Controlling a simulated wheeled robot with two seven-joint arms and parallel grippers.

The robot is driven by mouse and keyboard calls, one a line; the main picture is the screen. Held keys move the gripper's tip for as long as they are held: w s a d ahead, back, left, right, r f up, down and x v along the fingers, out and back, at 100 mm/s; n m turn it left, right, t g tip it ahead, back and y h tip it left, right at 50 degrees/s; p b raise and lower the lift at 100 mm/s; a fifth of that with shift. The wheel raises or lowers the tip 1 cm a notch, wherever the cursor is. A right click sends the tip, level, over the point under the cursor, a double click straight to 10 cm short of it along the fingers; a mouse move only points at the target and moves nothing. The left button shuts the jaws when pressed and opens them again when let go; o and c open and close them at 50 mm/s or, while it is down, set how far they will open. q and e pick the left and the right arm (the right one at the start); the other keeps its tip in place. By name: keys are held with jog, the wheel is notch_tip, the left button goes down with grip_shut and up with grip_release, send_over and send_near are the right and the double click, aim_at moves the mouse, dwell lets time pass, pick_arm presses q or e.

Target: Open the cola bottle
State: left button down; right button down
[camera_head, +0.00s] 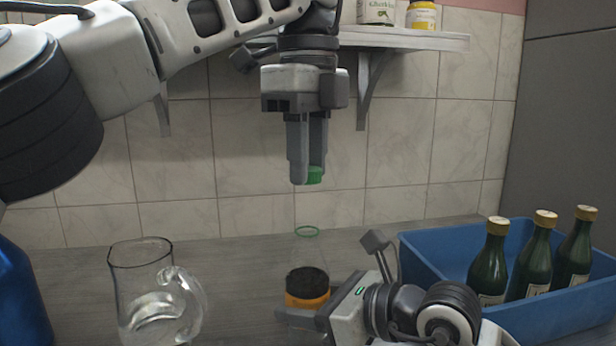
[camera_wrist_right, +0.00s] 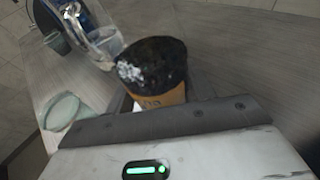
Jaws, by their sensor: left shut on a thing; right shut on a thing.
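The cola bottle (camera_head: 307,297) stands upright on the counter, with dark contents and an orange label. Its clear upper part is hard to see; a green ring (camera_head: 307,231) shows above the dark part, apparently at its neck. My left gripper (camera_head: 309,180) points down above the bottle, shut on a green cap (camera_head: 316,175). The cap is clearly apart from the ring. My right gripper (camera_head: 300,322) is low and shut on the bottle's lower part. The right wrist view also shows the bottle (camera_wrist_right: 152,72) at the jaws, with its label partly hidden.
A clear glass pitcher (camera_head: 142,260) stands on the left of the counter, with a blue object (camera_head: 20,295) at the left edge. A blue crate (camera_head: 545,315) holding several green bottles (camera_head: 535,255) is at the right. A shelf (camera_head: 420,40) hangs above.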

jog(key=shift+c, duration=2.3)
grip_release()
jog(key=shift+d, duration=0.1)
